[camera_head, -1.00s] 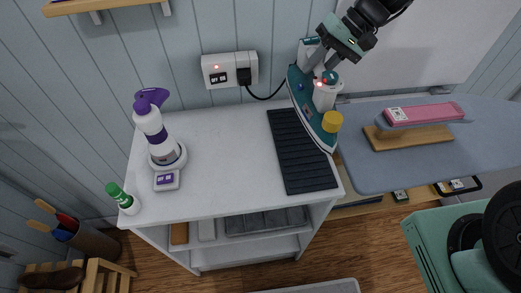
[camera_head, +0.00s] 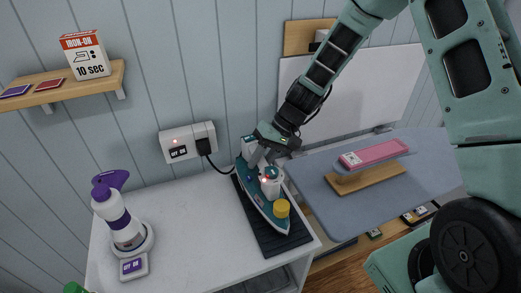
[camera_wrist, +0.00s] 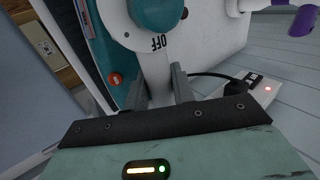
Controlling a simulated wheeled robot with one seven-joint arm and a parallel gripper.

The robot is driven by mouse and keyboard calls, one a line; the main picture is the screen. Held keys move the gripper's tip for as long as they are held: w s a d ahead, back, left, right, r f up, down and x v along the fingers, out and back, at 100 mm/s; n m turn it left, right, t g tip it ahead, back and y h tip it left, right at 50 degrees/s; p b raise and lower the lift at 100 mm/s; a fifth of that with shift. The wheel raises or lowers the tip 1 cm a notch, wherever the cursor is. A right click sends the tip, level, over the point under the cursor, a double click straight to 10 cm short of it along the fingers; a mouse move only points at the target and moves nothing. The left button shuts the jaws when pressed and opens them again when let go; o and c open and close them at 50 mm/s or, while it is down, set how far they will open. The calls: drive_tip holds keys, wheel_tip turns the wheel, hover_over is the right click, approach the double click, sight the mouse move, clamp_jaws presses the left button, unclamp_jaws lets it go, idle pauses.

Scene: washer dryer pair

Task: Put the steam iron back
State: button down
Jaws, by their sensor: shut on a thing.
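The steam iron (camera_head: 262,198), teal and white with a yellow cap at its front, is over the black ribbed mat (camera_head: 265,238) on the white cabinet top. Its tip points toward the front right. I cannot tell whether its sole touches the mat. My gripper (camera_head: 262,152) is shut on the iron's white handle at its rear. In the wrist view the fingers (camera_wrist: 160,92) grip a white part of the iron (camera_wrist: 207,45), beside a teal dial marked OFF. An orange-red light shows on its body.
A wall socket (camera_head: 188,143) with the iron's plug and cord is behind. A purple-white spray bottle (camera_head: 122,220) stands left on a round base. A shelf (camera_head: 70,85) hangs upper left.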

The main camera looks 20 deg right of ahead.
drive_tip(key=shift+f, duration=0.6)
drive_tip(key=c, duration=1.2)
unclamp_jaws()
drive_tip(key=shift+o, duration=0.2)
